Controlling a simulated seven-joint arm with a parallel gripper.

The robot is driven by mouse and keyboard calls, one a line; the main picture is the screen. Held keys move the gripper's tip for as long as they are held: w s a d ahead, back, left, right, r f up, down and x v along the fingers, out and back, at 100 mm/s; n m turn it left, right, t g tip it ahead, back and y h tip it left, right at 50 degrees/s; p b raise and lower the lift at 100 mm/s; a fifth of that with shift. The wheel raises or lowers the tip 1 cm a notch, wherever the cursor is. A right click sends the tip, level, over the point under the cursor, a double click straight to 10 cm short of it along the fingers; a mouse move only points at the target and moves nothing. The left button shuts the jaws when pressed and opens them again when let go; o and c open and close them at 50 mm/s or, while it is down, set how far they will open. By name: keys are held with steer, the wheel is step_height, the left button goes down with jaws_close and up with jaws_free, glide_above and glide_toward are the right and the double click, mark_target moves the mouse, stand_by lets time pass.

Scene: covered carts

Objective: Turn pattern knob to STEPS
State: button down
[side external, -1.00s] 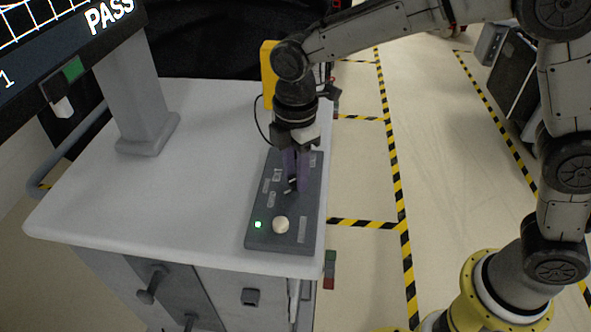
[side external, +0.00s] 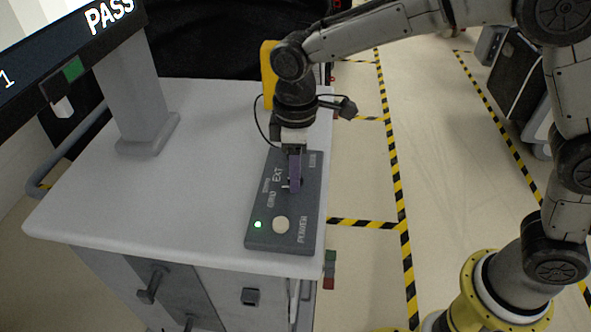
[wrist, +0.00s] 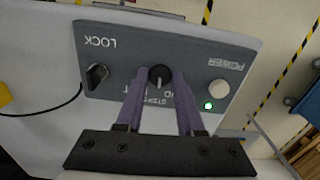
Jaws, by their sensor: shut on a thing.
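The pattern knob (wrist: 160,76) is a small black round knob in the middle of the grey control panel (side external: 255,240). In the wrist view its pale pointer mark faces the label side, near the partly hidden STEPS lettering (wrist: 153,101). My gripper (wrist: 159,74) has its two purple fingers on either side of the knob and is shut on it. In the side view my gripper (side external: 294,188) reaches down to the panel, and its fingers hide the knob.
A white power button (side external: 281,225) and lit green lamp (side external: 258,225) sit at the panel's near end. A black LOCK switch (wrist: 97,76) is at the other end.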

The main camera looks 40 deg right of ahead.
steer(key=shift+r+m, duration=0.1)
steer(key=shift+m, duration=0.3)
steer(key=c, duration=0.5)
jaws_free()
steer(key=shift+c, duration=0.2)
step_height(320, 180, up, 14)
stand_by(0.3)
